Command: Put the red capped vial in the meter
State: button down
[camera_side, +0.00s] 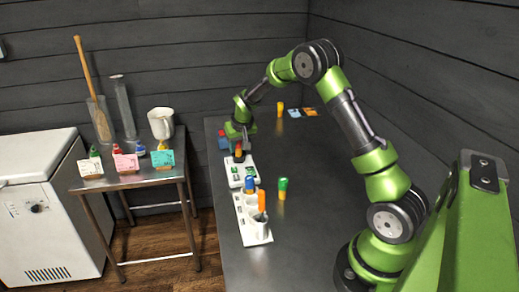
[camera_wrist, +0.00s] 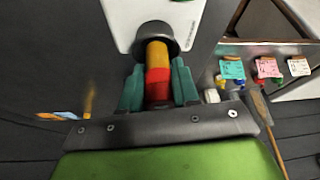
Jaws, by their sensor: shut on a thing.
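The red capped vial (camera_wrist: 157,82) has an amber body and a red cap. In the wrist view my gripper (camera_wrist: 158,88) is shut on its red cap, with a teal finger on each side. The vial's far end is inside the dark round well of the white meter (camera_wrist: 189,12); how deep it sits is hidden. In the side view my gripper (camera_side: 238,149) is low over the far end of the meter (camera_side: 235,177) on the dark table.
A white holder (camera_side: 257,236) with blue-capped (camera_side: 249,186) and orange (camera_side: 262,200) items stands nearer. A green-capped vial (camera_side: 282,188) and a yellow-topped vial (camera_side: 280,108) stand apart. A side table (camera_side: 121,179) holds cards and a jug (camera_side: 161,122). The table's right side is clear.

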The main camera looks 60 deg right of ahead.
jog(key=c, duration=0.8)
grip_release()
jog(key=shift+s+a+f, duration=0.15)
jog(key=shift+s+f, duration=0.05)
jog(key=shift+f, duration=0.35)
jog(key=shift+s+a+f, duration=0.1)
jog(key=shift+s+f, duration=0.05)
jog(key=shift+f, duration=0.35)
jog(key=shift+c, duration=0.2)
jog(key=shift+r, duration=0.45)
jog(key=shift+o, duration=0.2)
jog(key=v, duration=1.2)
jog(key=shift+w+d+r, duration=0.15)
jog(key=shift+w, duration=0.15)
jog(key=s+a+r+n+t+y, duration=0.1)
jog(key=s+a+r+y, duration=0.1)
jog(key=s+a+r, duration=0.45)
jog(key=s+a+r+n+t+y, duration=0.1)
jog(key=s+a+r, duration=0.3)
jog(key=s+a, duration=0.55)
jog(key=s+a+f+t+y, duration=0.1)
jog(key=s+a, duration=0.4)
jog(key=s, duration=0.2)
jog(key=shift+s+f+n+y, duration=0.3)
jog(key=shift+f+n, duration=0.1)
jog(key=shift+a, duration=0.1)
